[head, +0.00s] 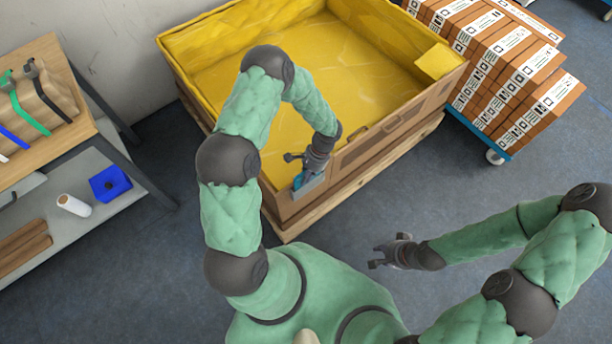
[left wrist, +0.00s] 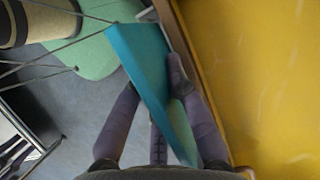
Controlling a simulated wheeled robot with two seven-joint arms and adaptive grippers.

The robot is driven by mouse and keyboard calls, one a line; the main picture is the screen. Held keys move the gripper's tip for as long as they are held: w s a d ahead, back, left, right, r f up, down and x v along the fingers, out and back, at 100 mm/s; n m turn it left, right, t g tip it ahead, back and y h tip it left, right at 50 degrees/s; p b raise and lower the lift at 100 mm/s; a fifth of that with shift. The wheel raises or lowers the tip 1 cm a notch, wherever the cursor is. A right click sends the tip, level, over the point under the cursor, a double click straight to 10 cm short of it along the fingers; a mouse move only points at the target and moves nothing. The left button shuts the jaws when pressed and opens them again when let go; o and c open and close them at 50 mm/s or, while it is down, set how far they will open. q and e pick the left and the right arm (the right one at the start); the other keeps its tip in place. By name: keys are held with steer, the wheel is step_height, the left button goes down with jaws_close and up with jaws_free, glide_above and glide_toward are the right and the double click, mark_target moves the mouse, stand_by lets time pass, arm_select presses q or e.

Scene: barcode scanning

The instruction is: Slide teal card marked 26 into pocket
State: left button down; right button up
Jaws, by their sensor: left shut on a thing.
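The teal card (left wrist: 148,62) is held between the fingers of my left gripper (left wrist: 168,100) in the left wrist view, beside the crate's wall. In the head view my left gripper (head: 302,168) is at the front left corner of the crate (head: 352,158), and a bit of the card (head: 309,180) shows below it. A pale grey pocket (head: 312,190) sits on the crate's outer side right at the card. I cannot tell whether the card is inside it. The number 26 cannot be read. My right gripper (head: 388,254) is open and empty above the floor.
The crate has a yellow liner (head: 330,50) and stands on a wooden pallet (head: 380,182). A blue cart (head: 484,140) with stacked boxes is at the upper right. A shelf table (head: 75,150) with tools stands at the left.

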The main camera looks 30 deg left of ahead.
arm_select(q)
steer(key=c, duration=1.2)
jaws_free()
steer(key=v, duration=1.2)
steer(key=shift+s+d+f+n+t+h+p, duration=0.2)
steer(key=shift+s+d+f+n+t+h, duration=0.7)
steer(key=shift+s+d+f, duration=1.4)
steer(key=shift+s+d+f+n+t+h+p, duration=0.2)
steer(key=shift+s+d+f+n+t+h, duration=0.45)
steer(key=shift+s+d+f+n+h, duration=1.5)
steer(key=shift+s+d+f+n+t+y+p, duration=0.2)
steer(key=shift+s+d+f+n+t, duration=0.4)
steer(key=shift+s+d, duration=2.05)
